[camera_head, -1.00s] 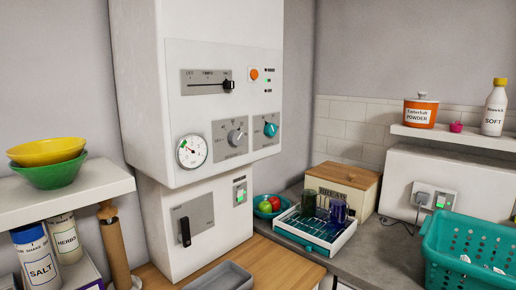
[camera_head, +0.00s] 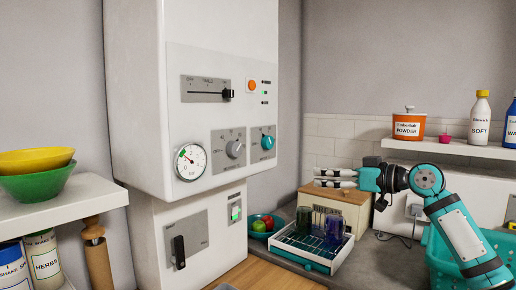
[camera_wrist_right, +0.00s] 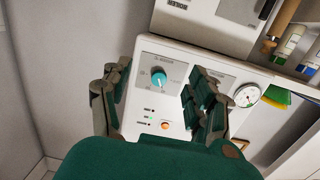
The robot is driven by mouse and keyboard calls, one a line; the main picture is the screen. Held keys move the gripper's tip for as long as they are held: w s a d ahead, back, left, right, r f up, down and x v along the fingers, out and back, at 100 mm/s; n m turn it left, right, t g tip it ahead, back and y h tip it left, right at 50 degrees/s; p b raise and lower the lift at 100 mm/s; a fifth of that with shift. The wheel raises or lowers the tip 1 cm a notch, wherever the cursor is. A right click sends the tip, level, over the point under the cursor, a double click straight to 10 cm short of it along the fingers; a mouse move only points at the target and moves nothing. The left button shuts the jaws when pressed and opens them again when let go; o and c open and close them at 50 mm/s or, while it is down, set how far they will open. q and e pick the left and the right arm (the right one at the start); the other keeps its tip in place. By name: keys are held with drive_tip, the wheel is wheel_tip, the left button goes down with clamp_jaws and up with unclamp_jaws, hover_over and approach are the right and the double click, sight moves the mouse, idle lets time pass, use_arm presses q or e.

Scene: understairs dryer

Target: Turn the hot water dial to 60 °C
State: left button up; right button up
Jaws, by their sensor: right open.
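The white boiler's front panel has two dials. The teal dial (camera_head: 268,142) is on the right, and it also shows in the right wrist view (camera_wrist_right: 158,77), framed between my fingers. The grey dial (camera_head: 235,149) is left of it. Their labels and settings are too small to read, so I cannot tell which is for hot water. My right gripper (camera_head: 318,178) is open and empty, right of the boiler and apart from the dials, with its fingers pointing left. In the wrist view a finger covers the grey dial's area. My left gripper is not in view.
A round gauge (camera_head: 190,162), a slider (camera_head: 227,94) and an orange button (camera_head: 252,85) share the panel. Below my right gripper are a wooden-lidded box (camera_head: 350,194) and a dish rack (camera_head: 299,250). A shelf (camera_head: 460,148) with containers is behind my right arm.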

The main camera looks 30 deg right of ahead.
wheel_tip(320, 180, up, 6)
drive_tip(key=s+a+y, duration=0.1)
drive_tip(key=t+p, duration=0.1)
drive_tip(key=p, duration=0.7)
approach(271, 144)
drive_tip(key=shift+n, duration=0.4)
drive_tip(key=x, duration=0.7)
drive_tip(key=shift+w+a+r, duration=0.2)
drive_tip(key=shift+w+r, duration=0.05)
drive_tip(key=shift+w+a+f+p, duration=0.15)
drive_tip(key=shift+w+a+p, duration=0.2)
drive_tip(key=shift+w, duration=0.25)
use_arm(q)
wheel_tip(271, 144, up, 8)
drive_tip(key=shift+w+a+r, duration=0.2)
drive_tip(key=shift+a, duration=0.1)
use_arm(e)
drive_tip(key=shift+d, duration=0.1)
drive_tip(key=shift+c, duration=0.4)
drive_tip(key=c, duration=1.1)
drive_tip(key=shift+o, duration=0.2)
